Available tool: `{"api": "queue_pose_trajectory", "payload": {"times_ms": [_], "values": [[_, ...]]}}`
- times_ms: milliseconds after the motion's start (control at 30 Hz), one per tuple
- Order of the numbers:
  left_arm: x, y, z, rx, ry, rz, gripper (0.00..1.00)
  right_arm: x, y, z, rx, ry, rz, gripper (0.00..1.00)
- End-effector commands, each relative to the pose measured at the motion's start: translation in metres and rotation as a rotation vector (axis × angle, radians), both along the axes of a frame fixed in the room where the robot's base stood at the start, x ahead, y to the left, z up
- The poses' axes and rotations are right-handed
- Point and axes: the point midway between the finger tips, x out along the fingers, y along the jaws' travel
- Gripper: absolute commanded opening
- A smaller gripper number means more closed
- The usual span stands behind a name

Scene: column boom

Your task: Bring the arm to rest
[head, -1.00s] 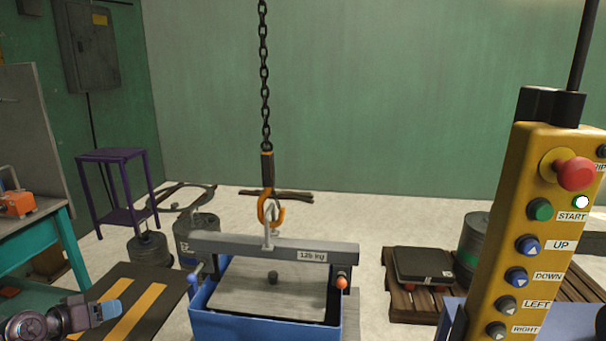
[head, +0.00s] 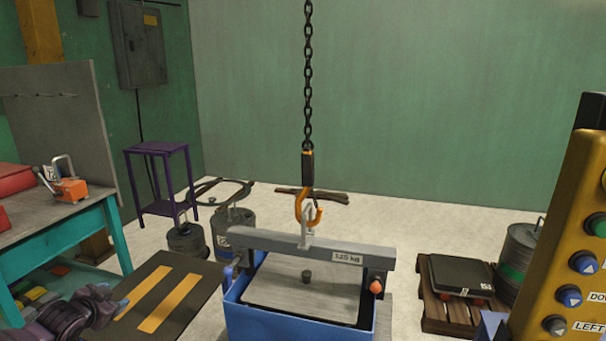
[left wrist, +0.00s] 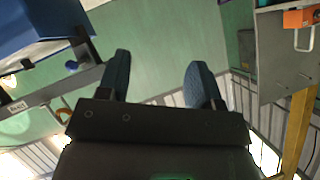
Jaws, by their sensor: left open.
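My left gripper (head: 98,296) is low at the left of the head view, in front of the bench and beside the striped dark plate, holding nothing visible. In the left wrist view its two blue-padded fingers (left wrist: 160,62) stand wide apart with nothing between them. My right gripper is in neither view. The orange hook (head: 306,212) hangs on a chain and is at the lug of the grey lifting beam (head: 320,249), marked 125 kg. The beam lies across the top of the blue crate (head: 290,326). The beam and crate also show at the left of the left wrist view.
A yellow pendant (head: 570,240) with buttons stands at the right edge. A teal bench (head: 75,230) is at left, with a purple stand (head: 160,165) behind. The striped plate (head: 155,300) lies between gripper and crate. A pallet (head: 450,315) is right of the crate.

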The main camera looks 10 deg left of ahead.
Motion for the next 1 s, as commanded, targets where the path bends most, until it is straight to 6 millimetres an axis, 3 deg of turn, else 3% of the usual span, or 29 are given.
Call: {"api": "queue_pose_trajectory", "payload": {"times_ms": [367,667,900,1000], "values": [[0.002,0.021,0.018,0.389,-0.015,-0.028,0.60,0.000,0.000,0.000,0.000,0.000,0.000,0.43],[-0.058,-0.051,-0.065,0.250,0.053,-0.087,0.60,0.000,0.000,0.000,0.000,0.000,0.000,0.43],[-0.141,-0.140,-0.130,0.060,0.112,-0.117,0.60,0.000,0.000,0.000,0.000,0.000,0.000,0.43],[-0.182,-0.183,-0.147,-0.038,0.132,-0.114,0.60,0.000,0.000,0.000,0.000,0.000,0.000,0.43]]}}
